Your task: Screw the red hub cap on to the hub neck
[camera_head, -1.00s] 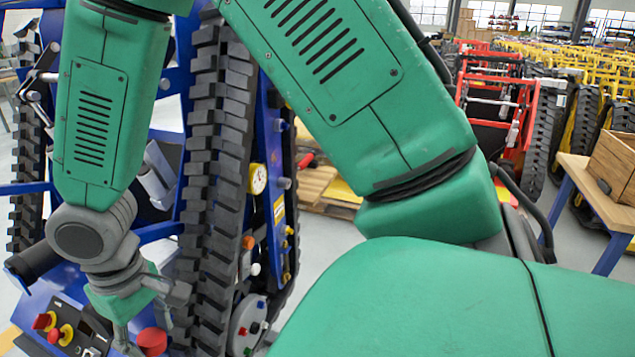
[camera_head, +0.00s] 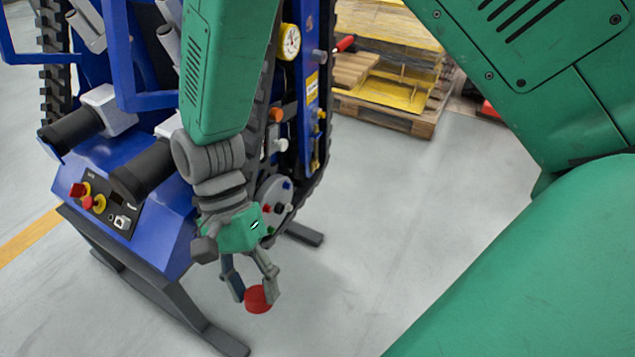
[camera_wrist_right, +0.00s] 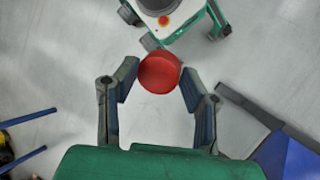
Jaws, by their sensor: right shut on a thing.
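The red hub cap (camera_head: 258,300) is a round, domed piece at the tips of my right gripper (camera_head: 255,289). The right wrist view shows the cap (camera_wrist_right: 159,73) between the two fingertips, with the fingers (camera_wrist_right: 160,88) closed on its sides. The gripper points down and holds the cap over open floor, in front of and below the blue carrier's grey hub disc (camera_head: 268,192), apart from it. Small coloured knobs stand on that disc. I cannot tell which part is the hub neck. My left gripper is not in view.
The blue tracked carrier (camera_head: 172,238) stands at the left on dark feet (camera_head: 190,320). It has a control panel with red and yellow knobs (camera_head: 88,196) and a dial gauge (camera_head: 289,42). A loaded pallet (camera_head: 385,112) lies behind. The floor (camera_head: 350,260) at centre is clear.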

